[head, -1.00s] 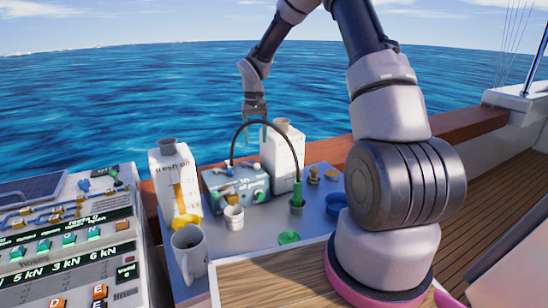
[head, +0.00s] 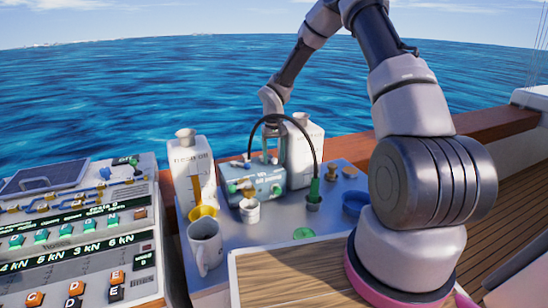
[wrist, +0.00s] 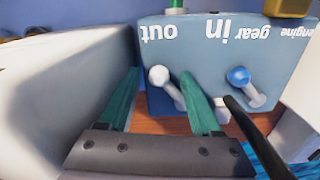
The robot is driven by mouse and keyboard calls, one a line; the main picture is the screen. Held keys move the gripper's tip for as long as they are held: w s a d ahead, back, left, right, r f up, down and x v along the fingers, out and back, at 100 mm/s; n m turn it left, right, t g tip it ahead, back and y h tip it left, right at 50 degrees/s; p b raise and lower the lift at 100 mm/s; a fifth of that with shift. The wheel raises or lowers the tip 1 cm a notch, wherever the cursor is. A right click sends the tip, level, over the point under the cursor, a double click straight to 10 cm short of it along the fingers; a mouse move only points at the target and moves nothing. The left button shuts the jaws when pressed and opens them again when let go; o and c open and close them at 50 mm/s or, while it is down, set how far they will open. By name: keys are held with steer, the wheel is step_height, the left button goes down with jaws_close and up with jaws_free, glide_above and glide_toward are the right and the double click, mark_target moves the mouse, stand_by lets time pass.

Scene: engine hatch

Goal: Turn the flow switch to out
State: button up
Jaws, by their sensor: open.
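A blue-grey box (head: 262,186) stands on the grey bench. The wrist view shows its face (wrist: 215,65) with the upside-down words "engine", "gear", "in" and "out". A white-knobbed lever (wrist: 160,77) lies near the word "out", its knob leaning toward the upper left. A blue-knobbed lever (wrist: 240,78) is to its right, nearer "gear". I cannot tell for certain which is the flow switch. My gripper (wrist: 161,76) is open, its green fingers on either side of the white-knobbed lever, with no clear contact. In the head view my gripper (head: 269,150) is low at the box.
A white bottle (head: 303,150) stands close beside the gripper; a large white surface fills the wrist view's left. A black hose (head: 310,135) arches over the box. A second bottle (head: 190,165), a yellow funnel, a mug (head: 205,245) and a white cup (head: 249,211) stand nearby.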

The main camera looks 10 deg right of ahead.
jaws_close()
steer(key=shift+w+d+n, duration=0.15)
steer(key=shift+w+n, duration=0.05)
steer(key=shift+n, duration=0.3)
jaws_free()
step_height(320, 180, up, 11)
stand_by(0.6)
steer(key=shift+s+f, duration=0.1)
steer(key=shift+s, duration=0.05)
